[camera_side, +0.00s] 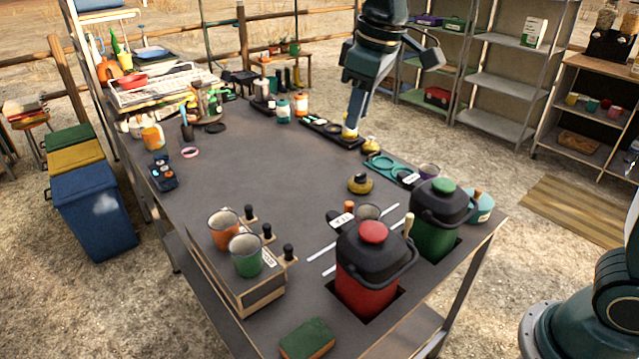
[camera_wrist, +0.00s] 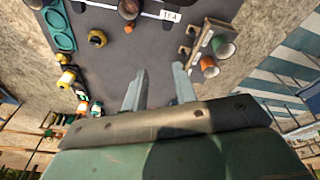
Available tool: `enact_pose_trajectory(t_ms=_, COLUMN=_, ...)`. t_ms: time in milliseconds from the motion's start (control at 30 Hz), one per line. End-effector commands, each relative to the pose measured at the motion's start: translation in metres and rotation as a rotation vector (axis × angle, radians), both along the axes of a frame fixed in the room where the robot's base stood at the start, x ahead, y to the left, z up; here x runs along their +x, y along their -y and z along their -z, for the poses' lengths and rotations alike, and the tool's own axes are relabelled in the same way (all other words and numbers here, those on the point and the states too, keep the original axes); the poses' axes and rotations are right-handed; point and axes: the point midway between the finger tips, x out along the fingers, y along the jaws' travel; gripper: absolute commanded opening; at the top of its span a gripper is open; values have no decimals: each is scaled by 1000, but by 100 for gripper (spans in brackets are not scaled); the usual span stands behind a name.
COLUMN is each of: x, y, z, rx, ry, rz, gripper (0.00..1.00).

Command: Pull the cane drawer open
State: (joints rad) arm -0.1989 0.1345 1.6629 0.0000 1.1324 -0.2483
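The wooden drawer box (camera_side: 262,298) stands at the near left edge of the table, with an orange cup (camera_side: 223,228) and a green cup (camera_side: 246,254) on top. Several black knobs (camera_side: 267,232) stick out along its right side. I cannot read which drawer is the cane one; none looks clearly pulled out. The wrist view also shows the box (camera_wrist: 203,37) at the upper right, beyond my fingers. My gripper (camera_wrist: 158,92) is open, with nothing between its fingers. In the side view my gripper (camera_side: 354,118) points down at the table's far right side, well away from the box.
A red canister (camera_side: 366,275) and a green canister (camera_side: 436,222) stand right of the box. A yellow lidded pot (camera_side: 360,183), a teal tray (camera_side: 388,168) and a black tray (camera_side: 318,128) line the right side. A green sponge (camera_side: 307,339) lies in front. The table's middle is clear.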

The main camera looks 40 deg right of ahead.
Motion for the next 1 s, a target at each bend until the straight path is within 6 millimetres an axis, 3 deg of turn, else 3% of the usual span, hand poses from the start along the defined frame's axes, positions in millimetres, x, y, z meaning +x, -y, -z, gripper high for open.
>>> enact_pose_trajectory(t_ms=300, x=62, y=-41, z=38, rx=-29, ry=-75, rz=-124, gripper=28)
enact_pose_trajectory(t_ms=600, x=108, y=-83, z=90, rx=-56, ry=-143, rz=-240, gripper=28)
enact_pose_trajectory(t_ms=800, x=127, y=-106, z=123, rx=-70, ry=-181, rz=-304, gripper=28)
enact_pose_trajectory(t_ms=1000, x=134, y=-117, z=140, rx=-76, ry=-197, rz=-334, gripper=28)
